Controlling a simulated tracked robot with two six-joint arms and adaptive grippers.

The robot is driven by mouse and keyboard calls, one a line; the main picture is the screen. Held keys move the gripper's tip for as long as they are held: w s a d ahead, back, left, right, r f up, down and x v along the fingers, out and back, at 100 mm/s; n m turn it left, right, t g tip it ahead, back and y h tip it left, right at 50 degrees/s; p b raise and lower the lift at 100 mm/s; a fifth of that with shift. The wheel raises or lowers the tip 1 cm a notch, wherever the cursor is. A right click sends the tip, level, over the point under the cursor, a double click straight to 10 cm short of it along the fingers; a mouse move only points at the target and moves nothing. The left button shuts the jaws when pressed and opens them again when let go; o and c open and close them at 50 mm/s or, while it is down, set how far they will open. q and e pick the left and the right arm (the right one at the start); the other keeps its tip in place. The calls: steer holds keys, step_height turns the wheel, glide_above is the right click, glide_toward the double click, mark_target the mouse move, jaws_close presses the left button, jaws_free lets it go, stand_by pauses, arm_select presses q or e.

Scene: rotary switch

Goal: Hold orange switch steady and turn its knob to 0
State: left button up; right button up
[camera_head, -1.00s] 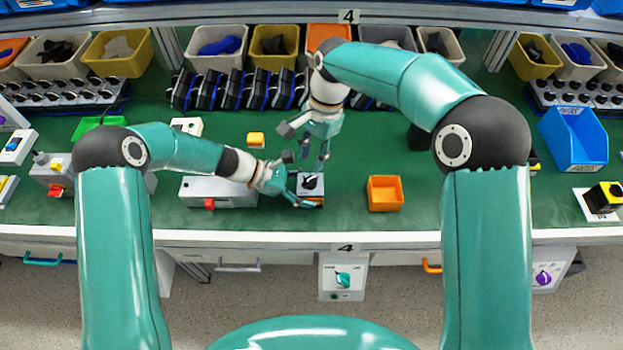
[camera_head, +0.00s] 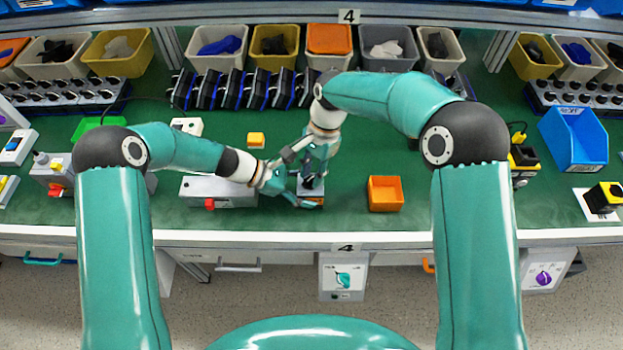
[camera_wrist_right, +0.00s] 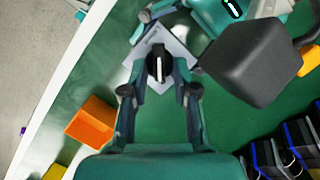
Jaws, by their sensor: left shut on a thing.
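The orange switch (camera_head: 310,203) is a small box with a pale top face (camera_wrist_right: 180,42) and a black knob (camera_wrist_right: 158,64) bearing a white pointer line. It sits on the green bench near the front edge, mostly covered by my grippers in the head view. My left gripper (camera_head: 300,186) is shut on the switch's body from the left; part of it shows at the top of the right wrist view. My right gripper (camera_head: 313,180) points down over the switch. Its open fingers (camera_wrist_right: 160,66) stand on either side of the knob; contact is not clear. The dial marks are unreadable.
A grey box with a red button (camera_head: 220,192) stands close left of the switch. An orange tray (camera_head: 385,194) stands to the right, with bare green bench between. A small yellow block (camera_head: 256,139) lies behind. Black devices (camera_head: 240,90) and bins line the back.

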mark_target(312, 177)
jaws_close()
steer(key=n, duration=0.3)
steer(key=shift+a+h, duration=0.1)
steer(key=shift+h, duration=0.2)
arm_select(q)
steer(key=shift+a, duration=0.1)
arm_select(e)
steer(key=n+h, duration=0.1)
steer(key=n, duration=0.4)
steer(key=shift+n+g, duration=0.3)
steer(key=shift+g, duration=0.1)
steer(key=shift+o, duration=1.7)
jaws_free()
steer(key=shift+r, duration=2.55)
